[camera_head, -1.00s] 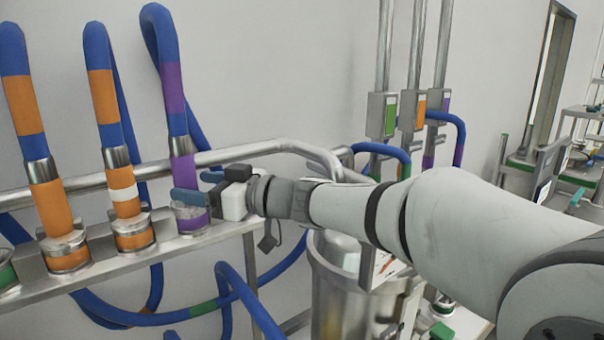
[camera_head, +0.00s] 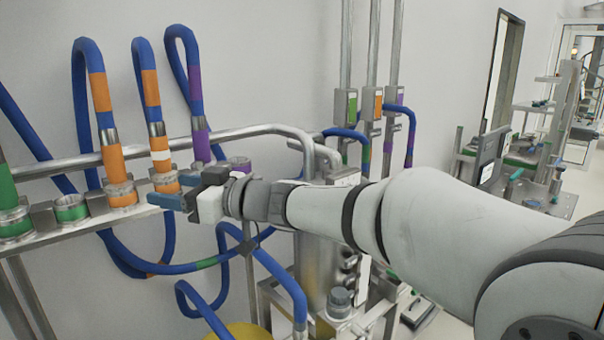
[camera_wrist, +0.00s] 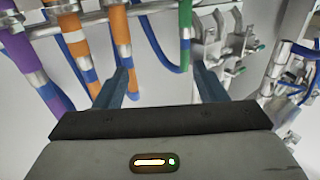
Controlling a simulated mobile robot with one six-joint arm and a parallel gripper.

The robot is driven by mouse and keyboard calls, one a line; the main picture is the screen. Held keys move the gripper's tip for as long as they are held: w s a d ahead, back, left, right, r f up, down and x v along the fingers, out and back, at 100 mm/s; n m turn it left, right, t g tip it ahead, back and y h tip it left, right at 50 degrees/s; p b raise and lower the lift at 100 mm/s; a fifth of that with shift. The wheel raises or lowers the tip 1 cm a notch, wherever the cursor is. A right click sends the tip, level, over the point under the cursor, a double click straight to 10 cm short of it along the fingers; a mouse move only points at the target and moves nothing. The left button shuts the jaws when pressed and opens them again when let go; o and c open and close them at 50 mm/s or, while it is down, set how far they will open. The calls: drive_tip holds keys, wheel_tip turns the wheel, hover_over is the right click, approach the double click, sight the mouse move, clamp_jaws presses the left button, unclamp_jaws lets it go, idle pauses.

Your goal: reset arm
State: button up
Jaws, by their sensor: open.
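My gripper (camera_head: 166,190) is open and empty in the head view. Its blue fingers point left, in front of the rack of hose couplings, near the orange coupling with a white band (camera_head: 162,160). I cannot tell whether they touch it. In the wrist view the two blue fingers (camera_wrist: 165,85) stand well apart with nothing between them. My arm stretches in from the right edge of the head view.
Blue hoses with an orange section (camera_head: 110,160), a purple section (camera_head: 201,145) and a green section (camera_head: 8,190) stand on the steel rail (camera_head: 75,235). A steel vessel (camera_head: 315,270) stands below my arm. Shelving (camera_head: 540,150) is at the right.

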drive_tip(key=w+d+f+m+t+h, duration=0.2)
drive_tip(key=w+d+m+t+h, duration=0.5)
drive_tip(key=d, duration=0.5)
drive_tip(key=s+d+f+m+t+h+b, duration=0.15)
drive_tip(key=d+f+m+h, duration=0.4)
drive_tip(key=d, duration=0.75)
drive_tip(key=s+d+f+m+g+h, duration=0.1)
drive_tip(key=s+d+f+g+h, duration=0.2)
drive_tip(key=s+d+f+h, duration=0.35)
drive_tip(key=s+d+f+g, duration=0.2)
drive_tip(key=s+f+g, duration=0.1)
drive_tip(key=s+f, duration=0.3)
drive_tip(key=s+d+f+m+g+y, duration=0.1)
drive_tip(key=s+f+g, duration=0.3)
drive_tip(key=s, duration=0.6)
drive_tip(key=shift+d+f+y, duration=0.3)
drive_tip(key=shift+d+f, duration=0.25)
drive_tip(key=shift+f, duration=0.3)
drive_tip(key=shift+c, duration=0.6)
